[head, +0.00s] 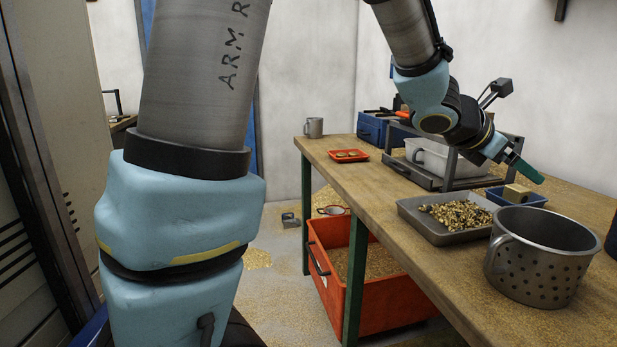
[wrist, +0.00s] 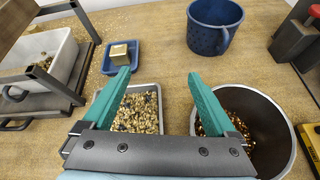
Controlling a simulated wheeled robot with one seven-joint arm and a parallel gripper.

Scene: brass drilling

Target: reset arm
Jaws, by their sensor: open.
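My gripper (wrist: 160,90) is open and empty in the wrist view, its two green fingers spread apart above the workbench. In the head view my arm reaches over the bench from the upper middle, and the gripper (head: 524,168) hangs above the blue tray (head: 540,200). A brass block (wrist: 119,54) sits in that blue tray, just beyond the left fingertip in the wrist view. A grey tray of brass chips (head: 406,213) lies below the fingers. A perforated metal mug (head: 537,265) stands beside it, with brass bits inside it in the wrist view (wrist: 259,145).
A blue mug (wrist: 214,27) stands ahead of the fingers. A metal frame (head: 452,172) with a white bin (head: 425,157) is behind the trays. A red crate (head: 391,310) stands under the bench.

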